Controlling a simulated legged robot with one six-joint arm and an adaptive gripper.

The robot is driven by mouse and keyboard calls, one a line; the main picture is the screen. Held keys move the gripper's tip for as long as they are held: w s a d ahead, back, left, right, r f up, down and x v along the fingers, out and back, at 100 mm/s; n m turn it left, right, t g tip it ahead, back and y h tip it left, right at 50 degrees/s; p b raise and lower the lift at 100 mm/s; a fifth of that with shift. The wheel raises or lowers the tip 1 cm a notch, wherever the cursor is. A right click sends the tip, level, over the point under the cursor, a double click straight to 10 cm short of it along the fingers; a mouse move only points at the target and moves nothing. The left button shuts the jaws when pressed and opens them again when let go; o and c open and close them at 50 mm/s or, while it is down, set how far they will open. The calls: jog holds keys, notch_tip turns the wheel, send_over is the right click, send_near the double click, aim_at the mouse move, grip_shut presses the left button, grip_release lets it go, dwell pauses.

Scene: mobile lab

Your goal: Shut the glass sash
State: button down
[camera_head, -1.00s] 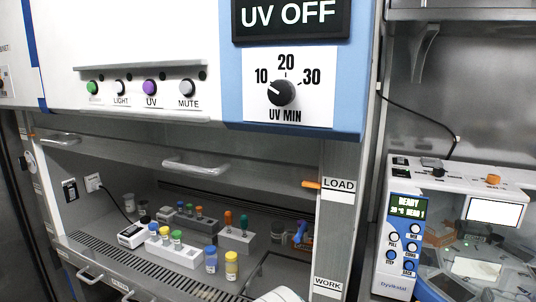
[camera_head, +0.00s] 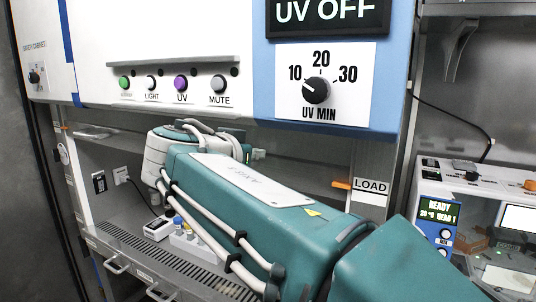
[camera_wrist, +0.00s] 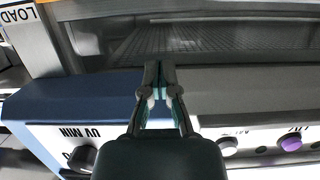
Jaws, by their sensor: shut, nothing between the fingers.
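The glass sash (camera_head: 315,172) is a grey-framed pane under the control panel of the cabinet, mostly hidden behind my arm in the head view. Its left handle (camera_head: 92,133) shows; the other handle is hidden. An orange marker (camera_head: 341,184) at the right end of the sash sits level with the LOAD label (camera_head: 371,186). The cabinet front below is open. My gripper (camera_wrist: 158,70) shows in the wrist view, shut and empty, with its fingertips beyond the lower edge of the control panel. Contact with the sash cannot be told. My arm hides the gripper in the head view.
The control panel (camera_head: 180,40) with buttons and a UV dial (camera_head: 316,90) overhangs the opening. Inside, a rack with coloured caps (camera_head: 188,243) stands behind the front grille (camera_head: 215,287). A white-and-blue machine (camera_head: 447,222) stands to the right.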

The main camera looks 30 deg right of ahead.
aim_at(283, 152)
jog(key=x, duration=1)
jog(key=shift+s, duration=0.15)
